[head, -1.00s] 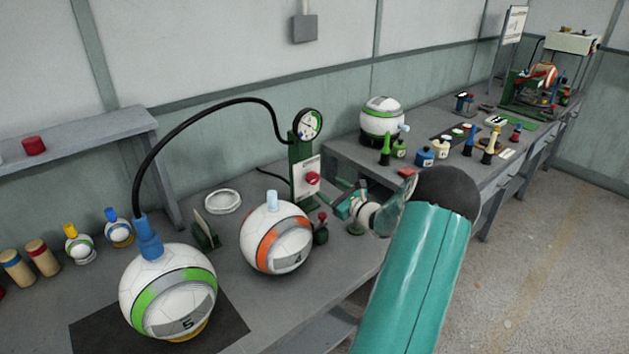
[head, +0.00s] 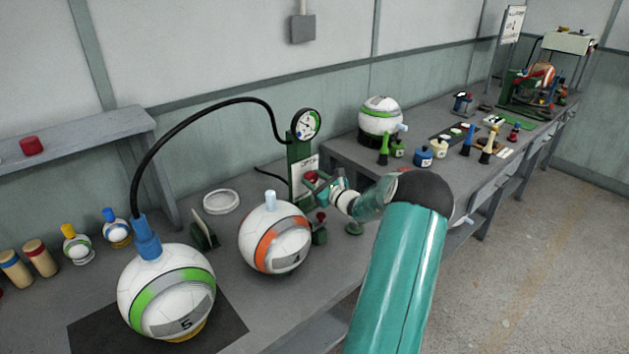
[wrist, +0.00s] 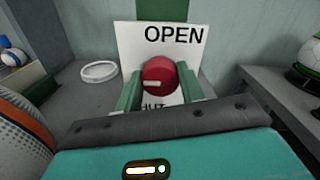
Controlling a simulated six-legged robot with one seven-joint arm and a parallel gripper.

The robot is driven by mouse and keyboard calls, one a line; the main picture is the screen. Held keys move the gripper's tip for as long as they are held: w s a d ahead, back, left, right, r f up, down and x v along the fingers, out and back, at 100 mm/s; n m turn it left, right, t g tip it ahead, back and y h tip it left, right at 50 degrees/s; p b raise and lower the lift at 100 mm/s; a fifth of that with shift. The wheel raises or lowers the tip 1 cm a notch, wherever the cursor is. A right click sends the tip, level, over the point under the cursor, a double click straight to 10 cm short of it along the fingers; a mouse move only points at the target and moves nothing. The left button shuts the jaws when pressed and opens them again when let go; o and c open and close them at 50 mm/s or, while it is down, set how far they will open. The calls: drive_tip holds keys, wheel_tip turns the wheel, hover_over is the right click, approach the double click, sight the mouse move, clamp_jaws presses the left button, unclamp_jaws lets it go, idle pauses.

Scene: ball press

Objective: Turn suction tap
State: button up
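The suction tap is a round red knob (head: 311,177) on a white plate (wrist: 129,45) fixed to a green post. In the wrist view the knob (wrist: 160,73) has a short white mark on its left side. "OPEN" is printed above it; lettering ending in "HUT" below is partly hidden. My gripper (wrist: 159,90) is open, with one green finger on each side of the knob. I cannot tell whether the fingers touch it. In the head view my gripper (head: 326,186) is at the knob, just right of the post.
A dial gauge (head: 306,123) tops the post, and a black hose runs to a green-striped ball (head: 166,290). An orange-striped ball (head: 274,240) sits close to the left of my gripper. A white ring (head: 221,201) lies behind it. Another bench (head: 345,153) stands to the right.

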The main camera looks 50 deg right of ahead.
drive_tip(key=shift+m, duration=0.3)
drive_tip(key=m, duration=0.3)
drive_tip(key=shift+m, duration=0.4)
drive_tip(key=m, duration=0.4)
drive_tip(key=shift+d+m, duration=0.1)
drive_tip(key=shift+m, duration=0.2)
drive_tip(key=m, duration=0.4)
drive_tip(key=shift+m, duration=2.5)
drive_tip(key=o, duration=1)
drive_tip(key=shift+c, duration=0.2)
